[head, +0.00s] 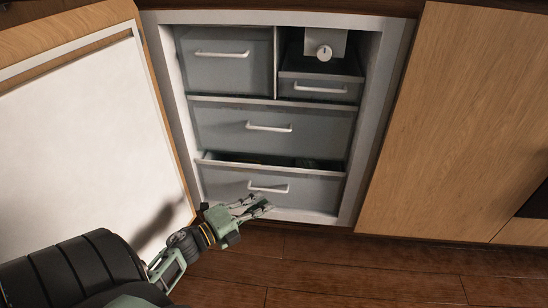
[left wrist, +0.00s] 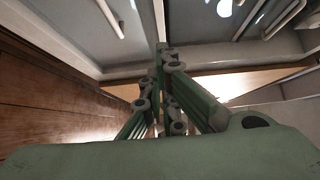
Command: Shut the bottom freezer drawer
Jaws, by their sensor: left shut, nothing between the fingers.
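The bottom freezer drawer (head: 225,187) is grey with a white bar handle (head: 268,188). It stands out a little from the cabinet in the head view, with a dark gap along its top edge where some contents show dimly. My left gripper (head: 264,206) is shut and empty, low in front of the drawer, just below its handle. Whether it touches the drawer front I cannot tell. In the left wrist view the shut fingers (left wrist: 162,50) point toward a grey surface with white bar handles. My right gripper is not in view.
The freezer door (head: 90,140) stands open on the left, near my left arm. Above are a middle drawer (head: 225,127), an upper left drawer (head: 215,72) and a small upper right drawer (head: 315,94). A closed wooden cabinet (head: 460,120) is on the right. The wooden floor is clear.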

